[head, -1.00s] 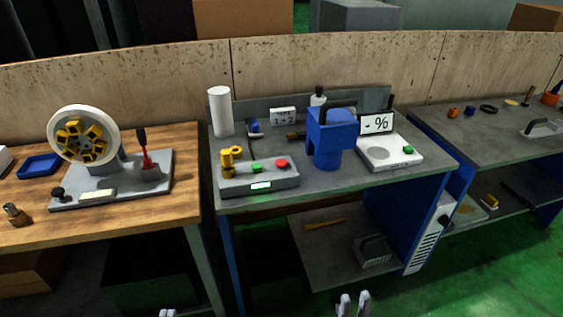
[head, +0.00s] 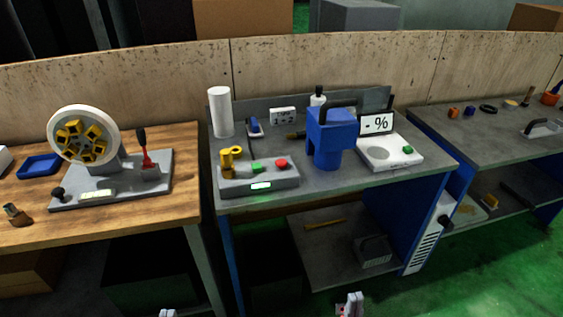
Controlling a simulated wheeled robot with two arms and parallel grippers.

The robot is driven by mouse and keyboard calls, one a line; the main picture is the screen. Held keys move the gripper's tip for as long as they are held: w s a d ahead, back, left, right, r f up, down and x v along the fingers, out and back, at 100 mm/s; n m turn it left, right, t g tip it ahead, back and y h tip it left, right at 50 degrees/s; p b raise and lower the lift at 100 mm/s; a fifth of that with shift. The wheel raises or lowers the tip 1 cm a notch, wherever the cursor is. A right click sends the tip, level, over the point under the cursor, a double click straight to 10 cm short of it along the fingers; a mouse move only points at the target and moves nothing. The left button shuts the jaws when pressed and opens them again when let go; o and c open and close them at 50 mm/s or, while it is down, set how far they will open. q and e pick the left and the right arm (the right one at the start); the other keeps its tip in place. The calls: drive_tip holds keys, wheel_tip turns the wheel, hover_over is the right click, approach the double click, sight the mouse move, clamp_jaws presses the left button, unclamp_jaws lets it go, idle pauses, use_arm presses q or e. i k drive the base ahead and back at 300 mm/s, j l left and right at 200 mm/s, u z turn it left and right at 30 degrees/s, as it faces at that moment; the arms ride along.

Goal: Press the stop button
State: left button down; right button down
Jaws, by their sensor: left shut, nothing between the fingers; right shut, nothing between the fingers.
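A grey control box (head: 259,182) sits at the front left of the middle bench. On its top are a red button (head: 281,164), a green button (head: 256,168) and a yellow knob-like part (head: 229,158). My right gripper (head: 351,303) is at the bottom edge, shut and empty, in front of and below the bench. Neither touches the box.
A blue machine (head: 331,138) stands right of the box, beside a white scale-like unit (head: 388,152) with a "- %" display (head: 377,123). A white roll (head: 220,111) stands behind. A wooden bench (head: 130,222) with a wheel device (head: 86,143) is at left.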

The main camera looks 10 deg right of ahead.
sight(280, 163)
drive_tip(key=i+j+z, duration=0.2)
drive_tip(key=j, duration=0.15)
drive_tip(key=i+j+z, duration=0.2)
drive_tip(key=j, duration=0.15)
drive_tip(key=i+j+z, duration=0.25)
drive_tip(key=j+z, duration=0.2)
drive_tip(key=j, duration=0.3)
